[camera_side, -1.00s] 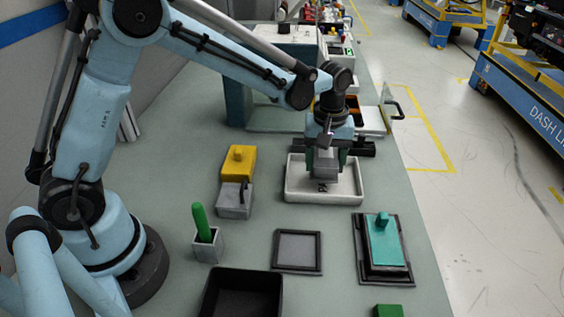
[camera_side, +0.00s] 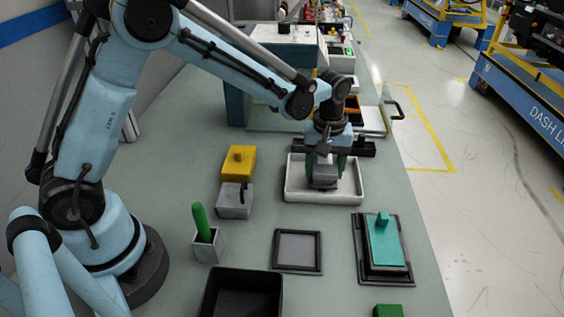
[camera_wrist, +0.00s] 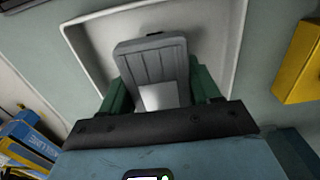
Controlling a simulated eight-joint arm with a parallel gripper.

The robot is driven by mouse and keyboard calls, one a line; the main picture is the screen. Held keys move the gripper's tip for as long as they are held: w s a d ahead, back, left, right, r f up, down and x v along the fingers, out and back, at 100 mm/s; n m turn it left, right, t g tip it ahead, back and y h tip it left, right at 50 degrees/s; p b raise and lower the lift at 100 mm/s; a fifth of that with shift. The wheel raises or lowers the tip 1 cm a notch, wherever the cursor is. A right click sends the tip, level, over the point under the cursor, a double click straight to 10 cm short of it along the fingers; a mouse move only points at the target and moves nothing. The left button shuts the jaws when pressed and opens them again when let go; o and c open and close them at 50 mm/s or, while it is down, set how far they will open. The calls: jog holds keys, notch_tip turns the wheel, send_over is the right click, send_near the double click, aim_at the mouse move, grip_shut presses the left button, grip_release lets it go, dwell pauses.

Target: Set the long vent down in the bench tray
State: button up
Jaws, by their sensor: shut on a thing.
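My gripper (camera_side: 325,173) is low over the white bench tray (camera_side: 297,194). Its green fingers are shut on the grey long vent (camera_side: 322,182), one finger at each side. The wrist view shows the vent (camera_wrist: 152,64) with its ribbed face between the fingers, inside the outline of the tray (camera_wrist: 88,42). The vent's lower end is inside the tray walls in the side view. Whether it touches the tray floor I cannot tell.
A yellow block (camera_side: 238,160) and a grey block with a handle (camera_side: 235,200) stand left of the tray. Nearer are a green-handled holder (camera_side: 204,240), a square frame (camera_side: 297,250), a teal-topped fixture (camera_side: 386,243) and a black bin (camera_side: 240,293).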

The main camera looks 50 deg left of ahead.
jog(key=shift+f, duration=0.2)
jog(key=o, duration=1.2)
jog(key=shift+o, duration=0.2)
notch_tip(320, 180, up, 12)
jog(key=m+t, duration=0.3)
jog(key=m, duration=0.1)
send_near(321, 161)
jog(key=s+a+r, duration=0.3)
jog(key=s, duration=0.1)
jog(key=s+a+f+m+t, duration=0.2)
jog(key=s+a+m+t, duration=0.1)
jog(key=s, duration=0.4)
jog(key=shift+s+f+m+t, duration=0.3)
jog(key=shift+m+t, duration=0.3)
jog(key=shift+m, duration=0.4)
